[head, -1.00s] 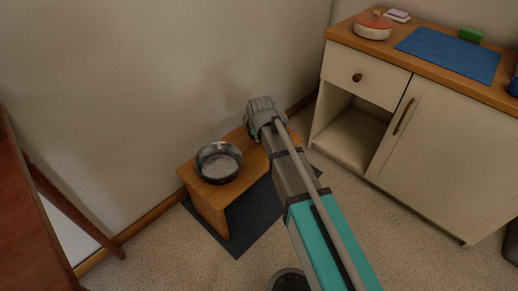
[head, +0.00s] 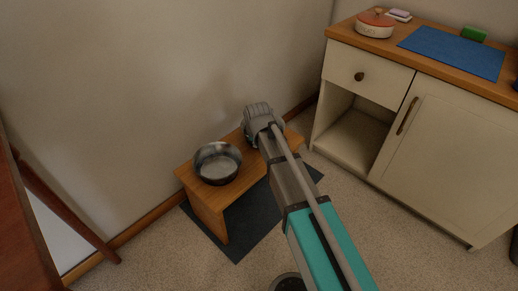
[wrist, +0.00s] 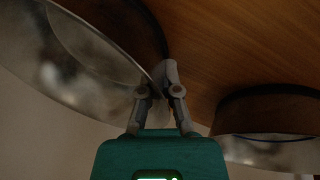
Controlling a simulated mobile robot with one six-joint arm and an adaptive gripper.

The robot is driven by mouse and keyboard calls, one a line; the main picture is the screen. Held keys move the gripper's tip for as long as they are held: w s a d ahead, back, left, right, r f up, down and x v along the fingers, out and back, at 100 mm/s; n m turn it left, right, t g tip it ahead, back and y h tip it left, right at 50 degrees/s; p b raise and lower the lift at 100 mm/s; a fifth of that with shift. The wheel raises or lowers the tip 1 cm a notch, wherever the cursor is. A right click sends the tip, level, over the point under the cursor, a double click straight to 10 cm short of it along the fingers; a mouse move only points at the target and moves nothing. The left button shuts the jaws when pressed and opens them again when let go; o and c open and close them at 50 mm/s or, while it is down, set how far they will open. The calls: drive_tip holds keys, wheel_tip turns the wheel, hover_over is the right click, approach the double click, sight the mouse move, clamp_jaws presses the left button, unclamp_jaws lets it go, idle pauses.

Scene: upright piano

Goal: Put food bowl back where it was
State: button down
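In the wrist view, a metal food bowl (wrist: 75,65) fills the upper left, close to the camera. My gripper (wrist: 163,83) has its fingertips close together at this bowl's rim and looks shut on it. A second metal bowl (wrist: 265,148) shows at the lower right, apart from my fingers. In the head view, one metal bowl (head: 218,163) sits on the left part of a low wooden stand (head: 207,207). My wrist is over the stand's right end and hides my fingers and the held bowl there.
A cream cabinet (head: 440,150) with an open niche stands to the right. On its top are a red-lidded pot (head: 375,24) and a blue mat (head: 452,51). A reddish-brown wooden piece (head: 22,230) is at far left.

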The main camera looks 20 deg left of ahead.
drive_tip(key=shift+f, duration=0.45)
drive_tip(key=c, duration=0.8)
unclamp_jaws()
drive_tip(key=shift+r, duration=0.15)
drive_tip(key=p+v, duration=1.1)
drive_tip(key=shift+r, duration=0.35)
drive_tip(key=shift+s, duration=0.1)
idle(0.3)
